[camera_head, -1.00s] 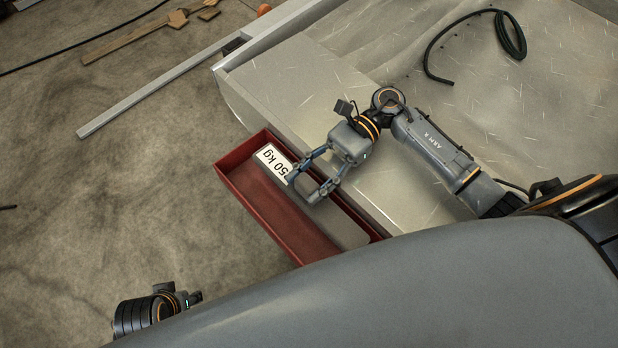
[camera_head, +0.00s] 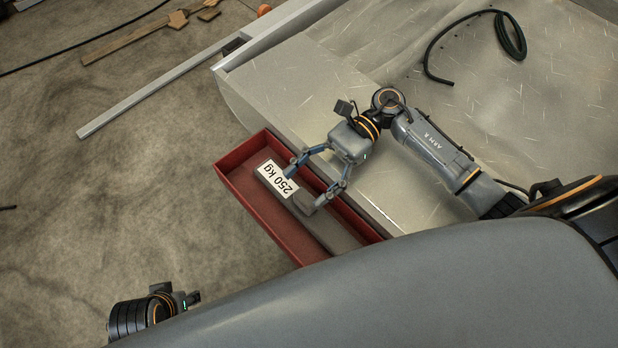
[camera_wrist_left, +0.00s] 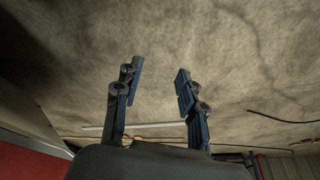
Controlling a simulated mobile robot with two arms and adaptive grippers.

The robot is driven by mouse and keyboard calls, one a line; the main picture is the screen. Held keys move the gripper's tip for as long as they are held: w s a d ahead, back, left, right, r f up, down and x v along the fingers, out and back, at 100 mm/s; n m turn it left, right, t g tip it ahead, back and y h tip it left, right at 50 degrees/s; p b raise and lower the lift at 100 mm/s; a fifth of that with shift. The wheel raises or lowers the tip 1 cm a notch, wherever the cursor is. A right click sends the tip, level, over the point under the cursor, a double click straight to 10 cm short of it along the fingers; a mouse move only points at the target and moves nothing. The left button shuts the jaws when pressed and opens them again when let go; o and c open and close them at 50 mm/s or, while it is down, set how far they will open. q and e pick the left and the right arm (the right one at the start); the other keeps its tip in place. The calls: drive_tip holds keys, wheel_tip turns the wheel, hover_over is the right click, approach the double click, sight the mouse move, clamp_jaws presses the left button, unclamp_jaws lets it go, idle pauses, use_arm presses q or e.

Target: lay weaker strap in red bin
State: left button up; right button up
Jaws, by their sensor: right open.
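The red bin (camera_head: 236,186) is a long open tray beside the pale metal surface in the head view. A grey strap (camera_head: 334,233) with a white label reading "250 kg" (camera_head: 276,179) lies lengthwise inside it. My right gripper (camera_head: 302,191) is over the bin with its fingers spread wide on either side of the strap, at the end of the label. It is open and does not grip the strap. My left gripper (camera_wrist_left: 159,82) is open and empty in the left wrist view, with bare floor beyond its fingers. In the head view my left wrist is at the lower left.
A black cable (camera_head: 510,38) lies coiled on the pale metal surface (camera_head: 345,68). A long metal bar (camera_head: 150,93) and wooden pieces (camera_head: 128,38) lie on the floor at upper left. The floor left of the bin is clear.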

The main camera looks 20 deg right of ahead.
use_arm(q)
wheel_tip(320, 180, down, 7)
drive_tip(key=p, duration=0.2)
use_arm(e)
drive_tip(key=shift+r, duration=0.7)
drive_tip(key=b+v, duration=0.2)
drive_tip(key=v, duration=0.9)
drive_tip(key=shift+f, duration=0.15)
use_arm(q)
wheel_tip(320, 180, up, 7)
drive_tip(key=shift+f, duration=0.15)
use_arm(e)
drive_tip(key=shift+w+d, duration=0.2)
drive_tip(key=shift+d, duration=0.3)
use_arm(q)
drive_tip(key=shift+s, duration=0.1)
